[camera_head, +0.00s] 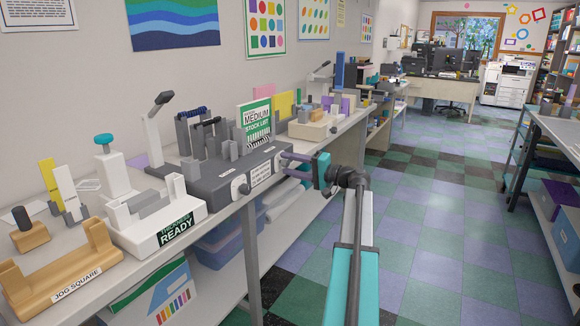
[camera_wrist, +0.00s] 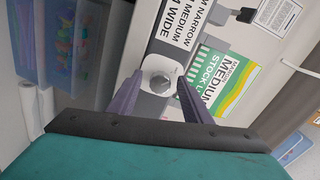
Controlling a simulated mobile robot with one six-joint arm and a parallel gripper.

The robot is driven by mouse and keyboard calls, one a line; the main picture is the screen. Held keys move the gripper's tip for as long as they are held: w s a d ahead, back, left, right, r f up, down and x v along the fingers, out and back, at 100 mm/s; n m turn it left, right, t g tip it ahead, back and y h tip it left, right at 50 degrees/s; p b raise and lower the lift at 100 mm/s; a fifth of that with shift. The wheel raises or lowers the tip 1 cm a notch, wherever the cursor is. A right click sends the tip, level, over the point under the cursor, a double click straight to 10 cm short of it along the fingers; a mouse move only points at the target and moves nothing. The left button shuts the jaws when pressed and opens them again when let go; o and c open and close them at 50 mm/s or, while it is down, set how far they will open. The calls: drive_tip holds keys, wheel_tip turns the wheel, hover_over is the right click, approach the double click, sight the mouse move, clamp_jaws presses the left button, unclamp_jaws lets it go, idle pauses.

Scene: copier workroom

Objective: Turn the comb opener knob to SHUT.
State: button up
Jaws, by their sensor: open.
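The grey comb machine (camera_head: 215,185) stands on the long bench, with a white knob (camera_head: 240,186) on the left of its front face and a label plate (camera_head: 262,174) reading narrow, medium, wide beside it. My gripper (camera_head: 284,164) is at the right end of that face, its fingers pointing at the machine. In the wrist view, a round white knob (camera_wrist: 158,76) shows between the two open purple fingers (camera_wrist: 158,86), with gaps on both sides. I cannot read any SHUT marking or which way the knob is set.
A green and white stock list card (camera_head: 255,120) stands on the machine. A white thermal unit (camera_head: 155,220) marked READY and a wooden jog square (camera_head: 65,270) stand to the left. Blue bins (camera_head: 225,245) sit under the bench. The checkered floor (camera_head: 430,220) to the right is clear.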

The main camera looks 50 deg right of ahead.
drive_tip(key=p+v, duration=0.1)
drive_tip(key=v, duration=1.3)
drive_tip(key=shift+w+f, duration=0.1)
drive_tip(key=shift+w, duration=0.05)
